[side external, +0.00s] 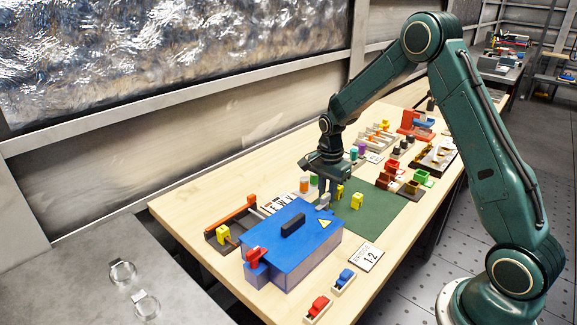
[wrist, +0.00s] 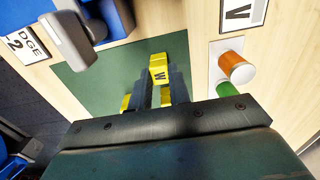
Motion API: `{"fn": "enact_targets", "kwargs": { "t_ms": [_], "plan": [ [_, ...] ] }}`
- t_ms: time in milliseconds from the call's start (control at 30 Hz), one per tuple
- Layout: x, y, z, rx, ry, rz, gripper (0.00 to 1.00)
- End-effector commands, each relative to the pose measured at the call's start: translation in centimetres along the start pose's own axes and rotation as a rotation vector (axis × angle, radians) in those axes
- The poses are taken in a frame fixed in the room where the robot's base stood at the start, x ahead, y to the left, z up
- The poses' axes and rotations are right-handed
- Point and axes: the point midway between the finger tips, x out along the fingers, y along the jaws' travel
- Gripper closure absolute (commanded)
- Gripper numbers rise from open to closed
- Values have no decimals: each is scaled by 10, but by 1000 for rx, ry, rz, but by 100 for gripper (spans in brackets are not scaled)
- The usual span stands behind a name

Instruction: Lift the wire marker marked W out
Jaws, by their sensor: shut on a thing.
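The yellow wire marker marked W (wrist: 159,70) sits between the two fingertips of my gripper (wrist: 161,80) in the wrist view, its letter facing the camera. My gripper is shut on it. In the side view my gripper (side external: 328,192) points down at the left edge of the green mat, behind the blue box. I cannot pick out the held marker for sure there. Two other yellow pieces stand close by on the mat, one (side external: 357,201) to the right of the fingers. In the wrist view they show beyond the fingers, one to the left (wrist: 125,103).
Orange (wrist: 236,67) and green (wrist: 229,90) cylinders are on the other side. The green mat (side external: 378,212) has free room. Another yellow piece (side external: 222,234) sits in a dark tray.

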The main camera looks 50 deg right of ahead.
Motion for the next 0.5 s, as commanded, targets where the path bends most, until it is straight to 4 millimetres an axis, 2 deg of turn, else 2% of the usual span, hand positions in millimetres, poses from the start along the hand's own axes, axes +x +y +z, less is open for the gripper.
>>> {"fn": "enact_targets", "kwargs": {
  "t_ms": [267, 500],
  "plan": [
    [-2, 0, 0, 0, 0, -1, 100],
    [-16, -1, 0, 0, 1, -2, 100]
  ]
}}
